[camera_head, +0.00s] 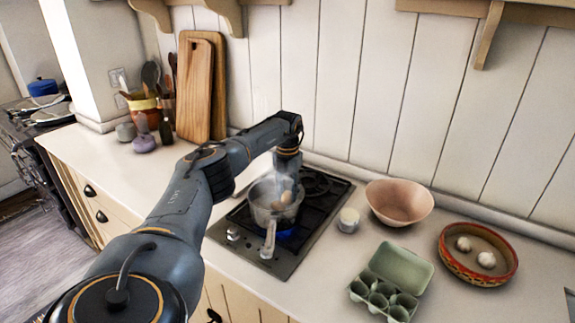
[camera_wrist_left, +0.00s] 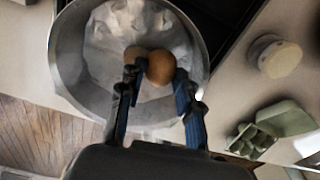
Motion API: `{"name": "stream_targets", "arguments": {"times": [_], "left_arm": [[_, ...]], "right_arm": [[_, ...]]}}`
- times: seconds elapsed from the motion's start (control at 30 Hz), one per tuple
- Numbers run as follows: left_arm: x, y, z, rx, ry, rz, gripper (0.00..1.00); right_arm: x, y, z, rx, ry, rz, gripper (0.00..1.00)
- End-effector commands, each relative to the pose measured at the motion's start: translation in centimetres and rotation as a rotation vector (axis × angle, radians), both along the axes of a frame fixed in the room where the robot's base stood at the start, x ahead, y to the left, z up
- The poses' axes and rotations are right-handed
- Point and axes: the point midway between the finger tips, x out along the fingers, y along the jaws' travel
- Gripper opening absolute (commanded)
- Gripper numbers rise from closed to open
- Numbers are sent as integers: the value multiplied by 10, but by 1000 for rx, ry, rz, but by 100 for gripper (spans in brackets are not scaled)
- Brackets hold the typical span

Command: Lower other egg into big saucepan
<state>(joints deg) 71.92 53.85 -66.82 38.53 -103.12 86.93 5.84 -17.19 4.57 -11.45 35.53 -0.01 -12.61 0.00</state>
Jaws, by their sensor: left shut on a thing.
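The big saucepan (camera_head: 262,214) stands on the hob, with its handle toward the front edge. In the left wrist view the saucepan (camera_wrist_left: 84,88) holds pale, bubbly-looking water. My left gripper (camera_head: 287,181) points down over the saucepan, its fingers hard to make out in the head view. In the left wrist view the left gripper (camera_wrist_left: 157,84) is shut on a brown egg (camera_wrist_left: 161,68). A second brown egg (camera_wrist_left: 135,54) shows just beyond the held egg, partly hidden by it and a finger. The exact height of the held egg above the water is unclear.
A blue flame (camera_head: 287,233) shows under the saucepan on the black hob (camera_head: 285,262). To the right are a small white-topped jar (camera_head: 348,221), a pink bowl (camera_head: 400,203), an open green egg carton (camera_head: 402,265) and a red-rimmed bowl (camera_head: 480,273) with white bulbs. Cutting boards (camera_head: 199,90) lean behind.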

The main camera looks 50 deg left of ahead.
Motion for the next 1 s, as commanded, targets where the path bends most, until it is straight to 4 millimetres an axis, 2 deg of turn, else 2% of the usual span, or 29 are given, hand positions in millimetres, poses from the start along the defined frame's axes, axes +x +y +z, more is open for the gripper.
{"name": "stream_targets", "arguments": {"times": [0.83, 0.87, 0.9, 0.97, 1.0], "left_arm": [[0, 0, -10, 0, 0, 0, 22], [0, 0, -10, 0, 0, 0, 38], [0, 0, -10, 0, 0, 0, 46], [0, 0, -10, 0, 0, 0, 59], [0, 0, -10, 0, 0, 0, 61]], "right_arm": [[0, 0, -5, 0, 0, 0, 62], [0, 0, -5, 0, 0, 0, 62], [0, 0, -5, 0, 0, 0, 62], [0, 0, -5, 0, 0, 0, 62], [0, 0, -5, 0, 0, 0, 62]]}}
